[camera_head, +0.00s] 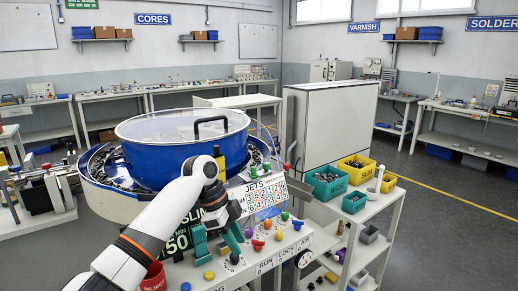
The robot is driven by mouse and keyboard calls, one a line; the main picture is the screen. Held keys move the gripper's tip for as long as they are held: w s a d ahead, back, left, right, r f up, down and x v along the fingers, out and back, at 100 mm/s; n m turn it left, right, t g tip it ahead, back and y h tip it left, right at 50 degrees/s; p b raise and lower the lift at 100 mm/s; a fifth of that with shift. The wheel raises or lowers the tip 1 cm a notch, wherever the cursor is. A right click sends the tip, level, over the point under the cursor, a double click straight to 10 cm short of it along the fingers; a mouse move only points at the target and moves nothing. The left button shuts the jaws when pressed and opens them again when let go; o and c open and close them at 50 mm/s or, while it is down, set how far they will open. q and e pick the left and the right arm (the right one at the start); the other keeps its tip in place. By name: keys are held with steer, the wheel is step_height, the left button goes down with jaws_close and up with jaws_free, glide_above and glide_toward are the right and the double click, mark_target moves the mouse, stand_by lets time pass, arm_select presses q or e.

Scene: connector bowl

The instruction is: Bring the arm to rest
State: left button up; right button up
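My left arm (150,238) comes in from the bottom left and bends down over the control panel (285,240). My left gripper (217,252) points down at the front of the panel, with its two teal fingers apart. I see nothing clearly held between them. Coloured knobs and buttons lie close around it, and I cannot tell whether a finger touches any. Behind the arm stands a large blue bowl (150,165) with a clear lid and a black handle (211,126). My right gripper is not in view.
To the right, a cart carries teal bins (326,185) and yellow bins (356,169) near a white cabinet (330,125). Benches line the walls. The floor (455,205) at the right is clear.

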arm_select(q)
steer(key=s+f+n+t, duration=0.1)
steer(key=s+f+n, duration=0.3)
steer(key=s+f, duration=0.5)
steer(key=s+f+n+t, duration=0.1)
steer(key=s+f+n, duration=0.35)
steer(key=f, duration=0.75)
steer(key=s+a+n+t+y, duration=0.1)
steer(key=s+a+n, duration=0.2)
steer(key=s+a, duration=0.35)
steer(key=s+a+n+t+y, duration=0.1)
steer(key=s+a+n+y, duration=0.2)
steer(key=s, duration=0.7)
steer(key=s+a+n, duration=0.4)
steer(key=s+a, duration=0.2)
steer(key=s, duration=0.2)
step_height(320, 180, down, 29)
steer(key=s+g, duration=0.1)
steer(key=s+a+f+g, duration=0.1)
steer(key=s+a+f, duration=0.1)
steer(key=s+f, duration=1.2)
steer(key=shift+s+f+m+y, duration=0.15)
steer(key=shift+s+m+y, duration=0.25)
steer(key=shift+s, duration=0.65)
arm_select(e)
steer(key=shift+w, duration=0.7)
